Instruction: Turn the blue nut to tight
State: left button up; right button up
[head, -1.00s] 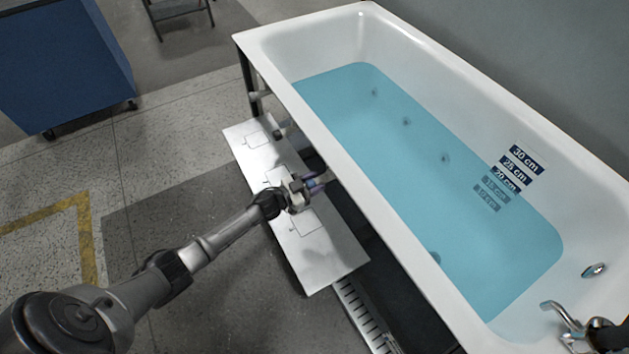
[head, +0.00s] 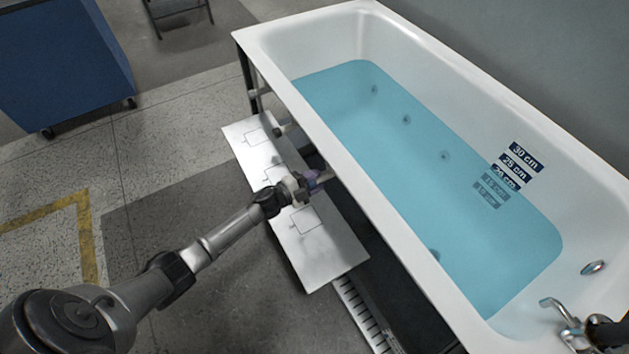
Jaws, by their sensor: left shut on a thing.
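The blue nut (head: 312,180) is a small bluish-purple part on a pipe at the near side of the tub, above a white panel. My left gripper (head: 306,185) reaches in from the left and is shut on the nut. Its fingers hide much of the nut. At the bottom right corner, a dark part of my right arm shows beside the tap; the right gripper's fingers cannot be made out.
The white bathtub (head: 388,222) holds blue water (head: 420,160) and has depth labels on its far wall. A white panel (head: 335,262) with square outlines lies below the nut. A floor drain grate (head: 362,315) is near the bottom. A blue cabinet (head: 60,60) stands at upper left.

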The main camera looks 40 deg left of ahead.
pick_arm(q)
jog(key=shift+m, duration=1.6)
jog(key=o, duration=0.9)
jog(key=shift+s, duration=0.15)
jog(key=shift+s+a, duration=0.2)
jog(key=shift+s, duration=0.1)
jog(key=p+v, duration=0.3)
jog(key=v, duration=1)
